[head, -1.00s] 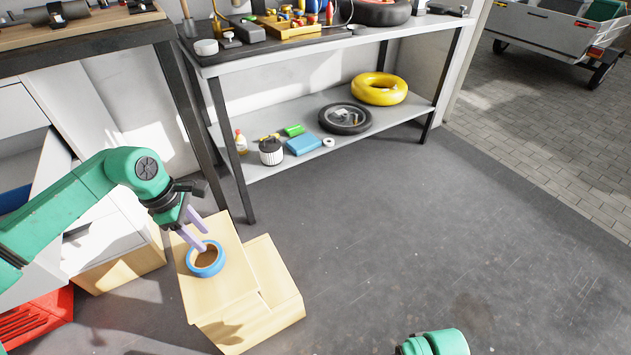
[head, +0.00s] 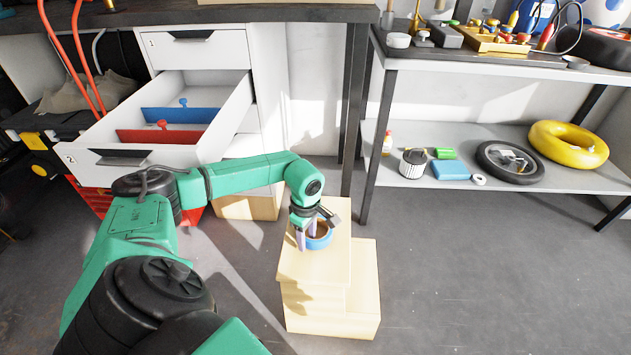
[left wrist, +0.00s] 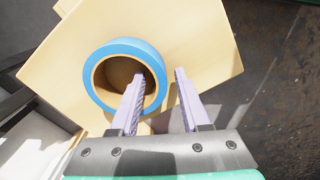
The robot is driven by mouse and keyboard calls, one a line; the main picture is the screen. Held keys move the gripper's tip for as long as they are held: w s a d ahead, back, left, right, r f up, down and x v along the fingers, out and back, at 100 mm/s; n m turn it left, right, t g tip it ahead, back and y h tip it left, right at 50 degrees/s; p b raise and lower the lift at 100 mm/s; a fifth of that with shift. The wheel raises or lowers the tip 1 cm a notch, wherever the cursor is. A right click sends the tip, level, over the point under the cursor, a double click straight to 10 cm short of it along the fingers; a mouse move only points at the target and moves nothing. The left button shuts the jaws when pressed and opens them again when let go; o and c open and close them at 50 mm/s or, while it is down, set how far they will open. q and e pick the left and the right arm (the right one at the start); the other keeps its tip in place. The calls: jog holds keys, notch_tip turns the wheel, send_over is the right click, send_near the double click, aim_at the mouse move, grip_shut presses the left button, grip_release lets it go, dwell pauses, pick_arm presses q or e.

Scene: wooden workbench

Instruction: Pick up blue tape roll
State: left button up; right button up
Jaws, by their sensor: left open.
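The blue tape roll (head: 325,242) lies flat on top of a pale wooden block (head: 343,262). In the left wrist view, the roll (left wrist: 98,53) shows its blue outer band and its brown hollow core. My left gripper (head: 306,236) is open and holds nothing. In the left wrist view, the left finger of my gripper (left wrist: 160,75) overlaps the roll's opening and the other finger is outside the ring, so the near right rim appears between them. I cannot tell whether the fingers touch the roll. My right gripper is out of view.
A drawer unit (head: 200,48) with an open drawer (head: 108,160) stands behind my left arm. A metal shelf (head: 497,130) with a yellow ring (head: 568,145) and small items is at the right. A lower wooden block (head: 365,290) adjoins. The floor at right is clear.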

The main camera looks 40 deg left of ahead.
pick_arm(q)
jog(key=shift+f, duration=0.45)
jog(key=shift+r, duration=0.1)
grip_shut()
dwell(1.0)
